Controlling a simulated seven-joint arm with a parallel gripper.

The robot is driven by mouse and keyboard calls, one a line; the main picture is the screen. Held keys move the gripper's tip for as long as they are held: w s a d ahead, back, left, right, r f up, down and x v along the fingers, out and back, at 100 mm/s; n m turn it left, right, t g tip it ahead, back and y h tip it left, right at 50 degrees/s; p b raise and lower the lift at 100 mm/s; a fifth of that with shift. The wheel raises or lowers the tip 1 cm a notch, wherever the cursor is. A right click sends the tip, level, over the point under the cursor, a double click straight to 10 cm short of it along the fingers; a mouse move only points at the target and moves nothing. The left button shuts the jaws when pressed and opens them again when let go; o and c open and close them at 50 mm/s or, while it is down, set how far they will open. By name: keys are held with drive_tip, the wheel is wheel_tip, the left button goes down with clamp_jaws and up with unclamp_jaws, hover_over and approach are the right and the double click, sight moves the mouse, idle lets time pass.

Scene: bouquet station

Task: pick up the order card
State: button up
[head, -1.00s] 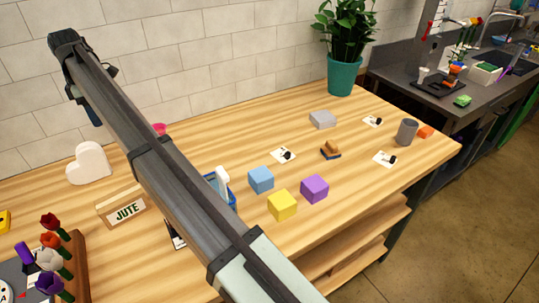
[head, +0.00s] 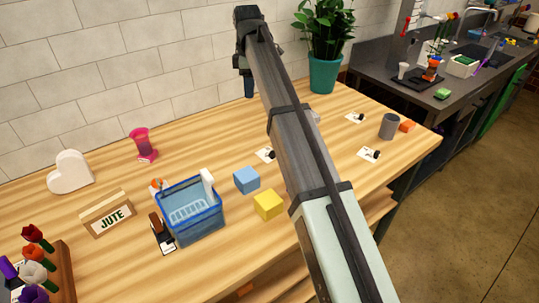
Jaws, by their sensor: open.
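Several small white cards with dark objects on them lie on the wooden table; I cannot tell which is the order card. One card (head: 355,118) lies near the back edge, another card (head: 369,154) lies right of my arm, and a third card (head: 264,155) is partly hidden by my arm. My gripper (head: 249,90) is at the far end of my raised arm, above the table's back in front of the wall. It is open, small and dark, apart from every card.
A blue cube (head: 246,180) and yellow cube (head: 268,204) stand left of my arm. A grey cup (head: 389,126) and orange block (head: 407,126) are at the right end.

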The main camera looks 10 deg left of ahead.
drive_tip(key=s+d+f, duration=0.1)
drive_tip(key=s+d, duration=0.2)
drive_tip(key=d, duration=0.2)
drive_tip(key=n, duration=0.8)
hover_over(271, 153)
wheel_tip(271, 153, down, 3)
drive_tip(key=shift+g, duration=0.3)
drive_tip(key=f, duration=0.7)
drive_tip(key=shift+w+a+f, duration=0.1)
drive_tip(key=shift+w+f, duration=0.15)
drive_tip(key=shift+f, duration=0.1)
drive_tip(key=shift+s+f, duration=0.2)
drive_tip(key=shift+f, duration=2.4)
drive_tip(key=shift+c, duration=0.4)
clamp_jaws()
